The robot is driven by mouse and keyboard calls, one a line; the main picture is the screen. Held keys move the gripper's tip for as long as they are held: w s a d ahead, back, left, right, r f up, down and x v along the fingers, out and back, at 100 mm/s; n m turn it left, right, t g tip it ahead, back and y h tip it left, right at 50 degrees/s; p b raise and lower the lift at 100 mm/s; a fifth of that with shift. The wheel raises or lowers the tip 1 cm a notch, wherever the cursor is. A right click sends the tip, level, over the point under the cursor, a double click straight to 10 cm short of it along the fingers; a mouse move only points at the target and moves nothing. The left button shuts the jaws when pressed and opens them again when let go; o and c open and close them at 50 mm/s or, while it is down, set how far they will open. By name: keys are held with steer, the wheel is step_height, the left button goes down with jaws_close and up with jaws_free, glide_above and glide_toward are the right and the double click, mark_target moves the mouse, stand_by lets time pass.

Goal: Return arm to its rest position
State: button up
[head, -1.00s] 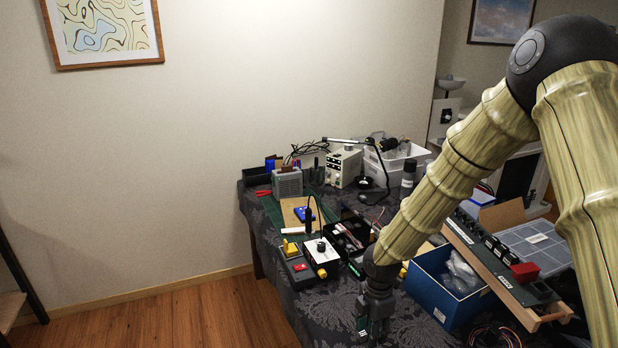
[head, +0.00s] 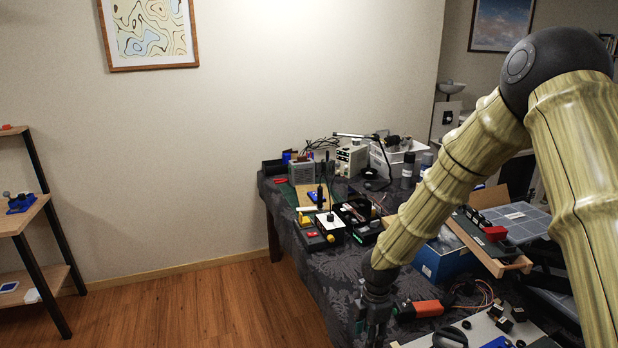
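My gripper (head: 372,322) hangs at the end of my wood-patterned arm, low in the head view, pointing down by the near left edge of the table (head: 318,288). Its fingers are small and dark against the dark cloth, and I cannot make out whether they are apart. No held object can be made out. My arm bends at a dark joint at the upper right and slopes down to the left.
The table holds a white-topped control box (head: 330,227), a blue box (head: 440,262), a wooden-edged panel (head: 490,247) and an orange-and-black tool (head: 425,308). A shelf (head: 30,215) stands at the far left. Wooden floor (head: 200,310) lies open between shelf and table.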

steer(key=s+f+m+y, duration=0.2)
steer(key=s+f+m, duration=0.9)
steer(key=s+f, duration=0.6)
steer(key=s+d+f+m+h, duration=0.1)
steer(key=s+d+f+m, duration=0.1)
steer(key=s+m, duration=0.3)
steer(key=s+d+f+m+h, duration=0.1)
steer(key=s+d+f+m, duration=0.2)
steer(key=s, duration=0.8)
steer(key=d+m, duration=0.1)
steer(key=m, duration=0.1)
steer(key=shift+s+m, duration=0.3)
steer(key=shift+m, duration=0.1)
steer(key=shift+d+f, duration=0.1)
